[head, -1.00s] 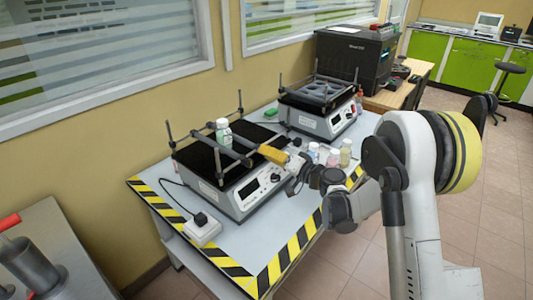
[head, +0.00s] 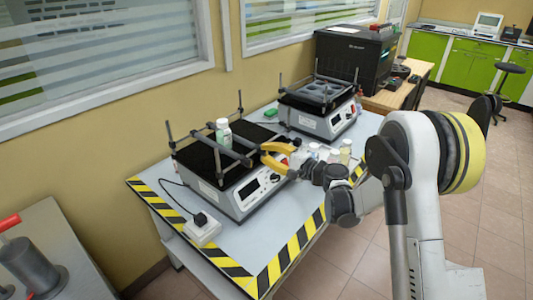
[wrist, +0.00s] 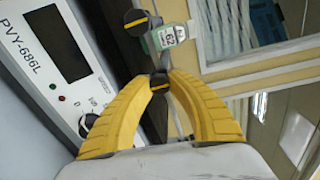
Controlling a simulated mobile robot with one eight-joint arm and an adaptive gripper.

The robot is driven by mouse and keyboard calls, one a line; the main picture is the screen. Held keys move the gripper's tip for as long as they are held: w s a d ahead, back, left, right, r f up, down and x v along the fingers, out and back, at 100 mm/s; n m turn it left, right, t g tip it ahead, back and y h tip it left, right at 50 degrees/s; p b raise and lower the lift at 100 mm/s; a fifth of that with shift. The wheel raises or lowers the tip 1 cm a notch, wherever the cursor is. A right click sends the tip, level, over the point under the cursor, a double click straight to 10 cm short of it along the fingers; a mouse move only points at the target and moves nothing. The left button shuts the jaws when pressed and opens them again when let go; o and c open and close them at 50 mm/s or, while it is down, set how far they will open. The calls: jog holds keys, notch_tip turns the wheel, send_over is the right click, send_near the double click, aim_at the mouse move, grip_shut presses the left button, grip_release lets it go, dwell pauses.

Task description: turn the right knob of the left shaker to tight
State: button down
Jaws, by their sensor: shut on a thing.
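The left shaker (head: 232,185) stands nearest on the table, with a black top, clamp bars and a front display. My gripper (head: 262,153) is at the right end of its front side. In the wrist view, the yellow fingers of my gripper (wrist: 159,79) are closed around a black knob with a yellow stripe (wrist: 159,84), which appears to be the right knob. Its contact edges are partly hidden. A second striped knob (wrist: 137,22) lies beyond the fingertips, free. The front panel (wrist: 65,60) reads PVY-686L.
A green-labelled bottle (head: 223,133) stands on the left shaker; it also shows in the wrist view (wrist: 168,37). Several small bottles (head: 345,151) stand right of my gripper. A second shaker (head: 325,118) is behind. A power strip (head: 202,229) lies at the front left.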

jog(key=shift+m, duration=0.3)
jog(key=c, duration=1.2)
grip_release()
jog(key=v, duration=1.2)
